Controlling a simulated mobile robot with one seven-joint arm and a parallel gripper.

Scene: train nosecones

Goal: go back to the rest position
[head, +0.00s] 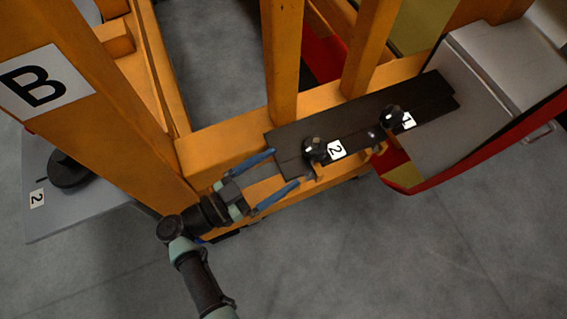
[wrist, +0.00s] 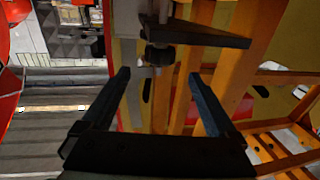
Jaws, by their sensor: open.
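My gripper (head: 278,176) is open, its two blue fingers spread apart with nothing between them in the head view. It is beside the orange frame, left of a black knob with a label 2 (head: 315,150) on a dark plate (head: 358,128). In the wrist view the fingers (wrist: 158,95) point toward a dark clamp-like part with a knob (wrist: 159,54). I cannot tell from the wrist view how far off that knob is.
A second knob labelled 1 (head: 391,117) is further right on the plate. A grey and red nosecone (head: 490,85) is at the right. An orange post marked B (head: 85,120) stands at the left, near a grey panel (head: 90,205). Open floor (head: 370,265) lies below.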

